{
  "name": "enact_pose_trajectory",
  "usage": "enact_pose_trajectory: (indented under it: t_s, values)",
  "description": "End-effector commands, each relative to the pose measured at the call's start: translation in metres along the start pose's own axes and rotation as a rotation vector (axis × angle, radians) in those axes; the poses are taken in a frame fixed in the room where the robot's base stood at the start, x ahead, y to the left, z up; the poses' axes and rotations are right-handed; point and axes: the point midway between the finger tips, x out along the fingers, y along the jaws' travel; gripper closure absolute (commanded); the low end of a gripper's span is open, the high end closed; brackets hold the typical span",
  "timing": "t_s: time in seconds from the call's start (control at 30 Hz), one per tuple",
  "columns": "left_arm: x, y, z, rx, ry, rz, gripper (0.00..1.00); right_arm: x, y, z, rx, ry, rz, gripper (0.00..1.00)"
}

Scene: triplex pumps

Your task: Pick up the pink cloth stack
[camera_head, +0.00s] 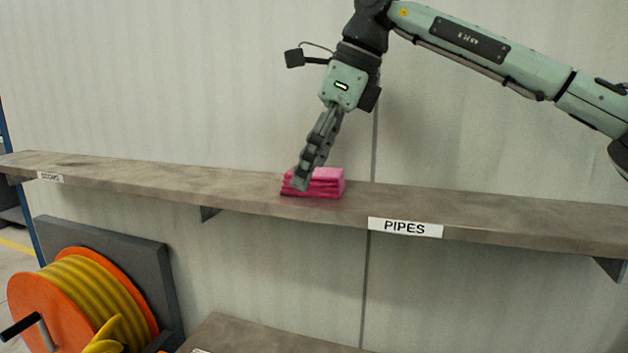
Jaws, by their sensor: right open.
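The pink cloth stack (328,184) lies folded on a long wall shelf (480,209), left of the "PIPES" label. My right gripper (301,184) comes down from above, tilted, with its fingertips at the left front part of the stack. It is open. The fingers overlap the stack's left side in the picture, and I cannot tell whether they touch it. My left gripper is not in view.
The shelf is bare on both sides of the stack, with a pale wall close behind it. Below are an orange reel with yellow hose (85,300), a dark grey panel (120,250) and a lower brown surface (265,335).

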Motion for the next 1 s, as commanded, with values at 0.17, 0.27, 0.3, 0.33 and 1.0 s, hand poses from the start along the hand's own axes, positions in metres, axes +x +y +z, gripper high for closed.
enact_pose_trajectory:
  t_s: [0.17,0.27,0.3,0.33,1.0]
  values:
    - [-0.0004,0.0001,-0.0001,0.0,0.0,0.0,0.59,0.0023,0.0001,-0.001,0.0,0.0,0.0,0.24]
    - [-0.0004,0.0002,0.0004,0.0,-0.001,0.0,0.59,0.0027,0.0001,-0.0011,0.0,0.0,0.0,0.24]
    - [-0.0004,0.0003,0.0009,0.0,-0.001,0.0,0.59,0.0027,0.0001,-0.0011,0.0,-0.001,0.0,0.24]
    - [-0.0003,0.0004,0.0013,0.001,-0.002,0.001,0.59,0.0027,0.0,-0.0011,0.0,-0.001,0.0,0.24]
    - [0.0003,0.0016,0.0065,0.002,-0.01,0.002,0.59,0.0028,0.0,-0.0012,0.0,0.0,0.0,0.73]
